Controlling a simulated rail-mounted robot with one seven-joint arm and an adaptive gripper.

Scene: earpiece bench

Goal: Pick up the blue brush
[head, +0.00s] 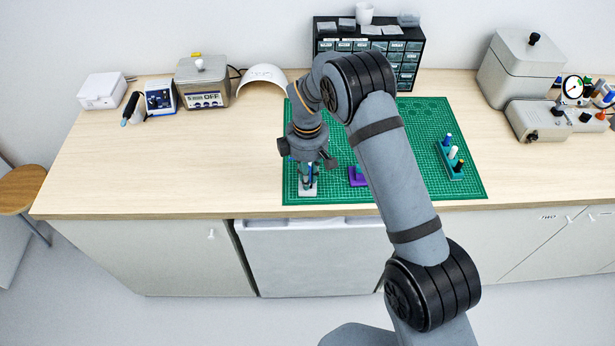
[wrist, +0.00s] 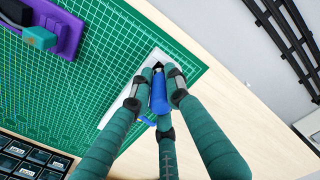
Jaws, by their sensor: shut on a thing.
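The blue brush (wrist: 158,97) shows in the wrist view as a blue handle between the fingers of my gripper (wrist: 157,88). The fingers are shut on it. A white holder (wrist: 113,117) lies right behind the brush and fingers, on the green mat. In the head view my gripper (head: 308,172) points down over the white holder (head: 307,190) near the mat's front left edge. The brush is mostly hidden by the fingers there. I cannot tell whether its lower end is still in the holder.
A purple holder (head: 356,180) stands just right of my gripper, partly behind my arm. A teal rack (head: 450,168) with blue, white and black-topped items stands on the mat's right. A black drawer cabinet (head: 410,55) is at the back.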

